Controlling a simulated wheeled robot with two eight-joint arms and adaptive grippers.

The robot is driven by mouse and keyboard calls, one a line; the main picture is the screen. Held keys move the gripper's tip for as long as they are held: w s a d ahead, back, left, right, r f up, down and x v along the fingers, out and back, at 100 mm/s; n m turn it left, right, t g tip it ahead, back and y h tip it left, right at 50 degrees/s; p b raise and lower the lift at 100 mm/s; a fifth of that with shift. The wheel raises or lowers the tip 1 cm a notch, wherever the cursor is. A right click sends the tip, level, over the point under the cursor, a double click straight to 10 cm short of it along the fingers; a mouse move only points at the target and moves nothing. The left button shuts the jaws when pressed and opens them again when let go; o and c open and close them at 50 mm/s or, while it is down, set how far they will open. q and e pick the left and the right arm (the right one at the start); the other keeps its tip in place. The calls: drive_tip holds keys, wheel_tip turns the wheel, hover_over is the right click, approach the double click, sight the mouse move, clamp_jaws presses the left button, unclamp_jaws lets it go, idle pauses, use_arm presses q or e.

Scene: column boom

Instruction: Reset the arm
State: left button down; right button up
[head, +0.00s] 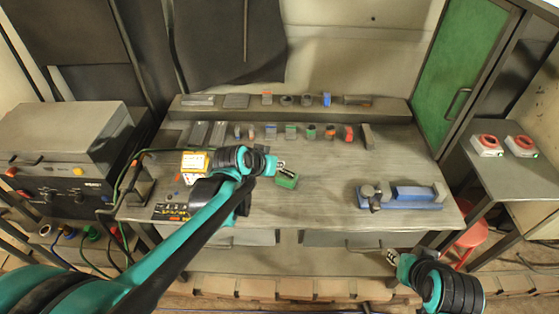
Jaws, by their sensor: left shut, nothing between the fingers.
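My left arm reaches in from the lower left over the workbench (315,208). My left gripper (282,165) is shut and empty, its tip just above or beside a small green block (287,180) on the bench. I cannot tell whether the two touch. My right gripper (393,257) is at the lower right, in front of the bench's front edge and below its top. It is small in view and its finger opening cannot be made out.
A blue vise-like fixture (412,203) sits at the bench's right. A yellow-and-white box (194,164) stands left of my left gripper. Several small parts line the back shelf (385,111). A side table (500,172) with two red-and-white devices stands right. The bench's middle front is clear.

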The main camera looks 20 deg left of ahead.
idle(0.5)
use_arm(q)
drive_tip(key=s+d+f+g+y+b, duration=0.1)
drive_tip(key=s+f+y+b, duration=0.1)
drive_tip(key=s, duration=1.6)
drive_tip(key=shift+s+f+n+g, duration=0.2)
drive_tip(key=shift+f+n+g, duration=0.2)
drive_tip(key=shift+f, duration=0.15)
